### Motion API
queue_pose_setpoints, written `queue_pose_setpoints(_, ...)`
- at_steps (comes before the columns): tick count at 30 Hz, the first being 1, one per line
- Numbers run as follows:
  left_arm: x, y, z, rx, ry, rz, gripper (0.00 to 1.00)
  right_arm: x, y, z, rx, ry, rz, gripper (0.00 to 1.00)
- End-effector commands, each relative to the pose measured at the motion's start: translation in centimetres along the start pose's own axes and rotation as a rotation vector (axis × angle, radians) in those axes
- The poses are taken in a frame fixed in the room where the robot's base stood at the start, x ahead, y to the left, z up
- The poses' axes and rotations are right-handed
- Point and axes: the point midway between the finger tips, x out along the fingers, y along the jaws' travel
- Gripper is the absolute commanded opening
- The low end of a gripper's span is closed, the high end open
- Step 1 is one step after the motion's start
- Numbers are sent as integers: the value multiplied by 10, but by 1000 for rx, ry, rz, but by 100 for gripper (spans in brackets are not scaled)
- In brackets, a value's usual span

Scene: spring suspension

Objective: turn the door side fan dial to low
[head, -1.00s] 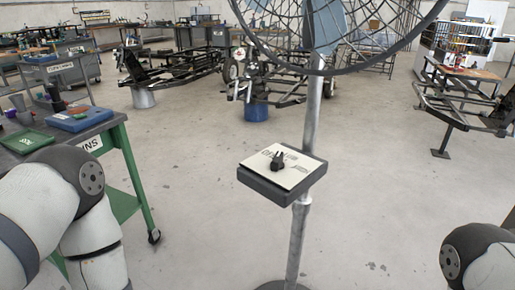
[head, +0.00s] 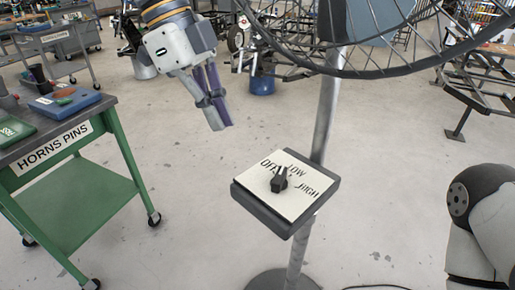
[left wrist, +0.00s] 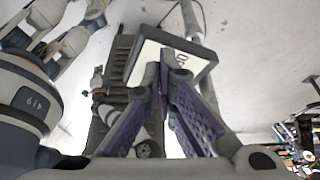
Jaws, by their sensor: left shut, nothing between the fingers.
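The fan dial is a black knob (head: 279,181) on a pale square panel (head: 295,207) with a dark box edge, marked OFF, LOW and HIGH. The knob's pointer faces roughly the OFF and LOW side; I cannot tell exactly which mark. My left gripper (head: 221,124) is shut and empty, above and left of the panel, apart from it. In the left wrist view the purple fingers (left wrist: 164,82) meet in front of the panel (left wrist: 199,62) and hide the knob. My right gripper is out of view.
The panel is on a metal pole (head: 325,118) under the fan's wire cage (head: 400,50). A green bench (head: 88,198) labelled HORNS PINS stands at the left, holding a blue case (head: 62,104). Floor between bench and pole is clear.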

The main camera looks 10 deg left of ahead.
Motion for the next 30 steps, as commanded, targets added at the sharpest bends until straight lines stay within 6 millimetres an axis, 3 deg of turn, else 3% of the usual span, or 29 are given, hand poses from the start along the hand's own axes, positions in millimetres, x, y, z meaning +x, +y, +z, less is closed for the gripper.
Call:
queue_pose_setpoints(10,78,1,0,-2,1,6,0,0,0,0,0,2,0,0)
queue_pose_setpoints(18,88,0,-34,1,-2,-2,0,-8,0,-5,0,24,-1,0)
queue_pose_setpoints(30,90,0,-37,-2,0,0,0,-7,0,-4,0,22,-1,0)
